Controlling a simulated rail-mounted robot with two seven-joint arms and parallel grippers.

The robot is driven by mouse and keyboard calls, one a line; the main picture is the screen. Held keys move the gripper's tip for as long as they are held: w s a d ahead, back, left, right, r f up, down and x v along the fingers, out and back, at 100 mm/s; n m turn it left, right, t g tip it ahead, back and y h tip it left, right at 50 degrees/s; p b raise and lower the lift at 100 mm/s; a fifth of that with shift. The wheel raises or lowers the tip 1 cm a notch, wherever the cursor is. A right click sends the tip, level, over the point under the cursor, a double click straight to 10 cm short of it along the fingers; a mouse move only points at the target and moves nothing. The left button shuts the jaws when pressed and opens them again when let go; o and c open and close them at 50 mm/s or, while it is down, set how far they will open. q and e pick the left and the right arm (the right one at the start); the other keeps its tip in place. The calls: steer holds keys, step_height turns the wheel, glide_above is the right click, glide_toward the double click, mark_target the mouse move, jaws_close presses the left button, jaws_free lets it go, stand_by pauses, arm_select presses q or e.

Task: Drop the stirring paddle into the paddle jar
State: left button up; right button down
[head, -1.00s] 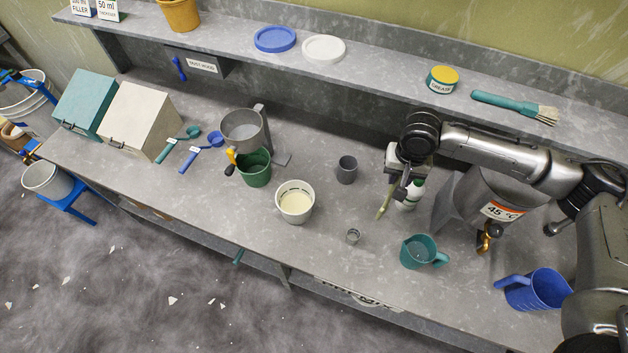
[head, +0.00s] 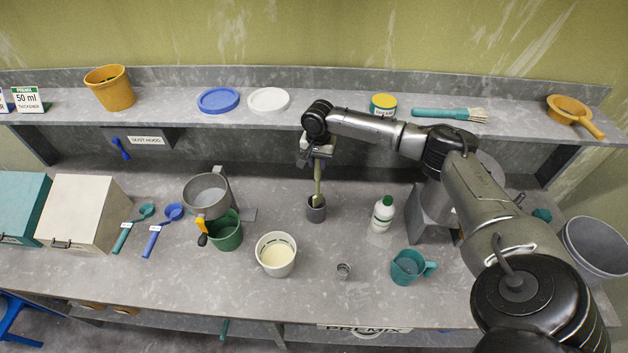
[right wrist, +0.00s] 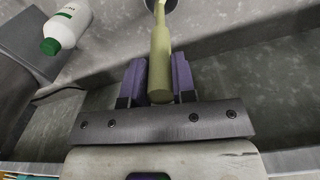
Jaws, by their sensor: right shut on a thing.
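The stirring paddle (head: 318,180) is pale yellow-green and hangs roughly upright from my right gripper (head: 316,160). In the right wrist view its handle (right wrist: 160,62) sits between the two purple-grey fingers of the right gripper (right wrist: 159,82), which is shut on it. The paddle jar (head: 316,212) is a small dark grey cup on the bench, straight below the gripper. The paddle's lower end is at the jar's mouth; how far inside it reaches I cannot tell. The jar shows only partly at the top of the right wrist view. My left gripper is out of view.
A white bottle with green cap (head: 382,214) stands right of the jar. The shelf (head: 350,103) runs behind the gripper.

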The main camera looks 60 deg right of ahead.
mark_target(317, 178)
steer(key=shift+f, duration=2.65)
steer(key=shift+f+p, duration=0.15)
steer(key=shift+p, duration=0.15)
steer(key=shift+f, duration=0.45)
steer(key=c, duration=0.9)
jaws_free()
steer(key=shift+c, duration=0.2)
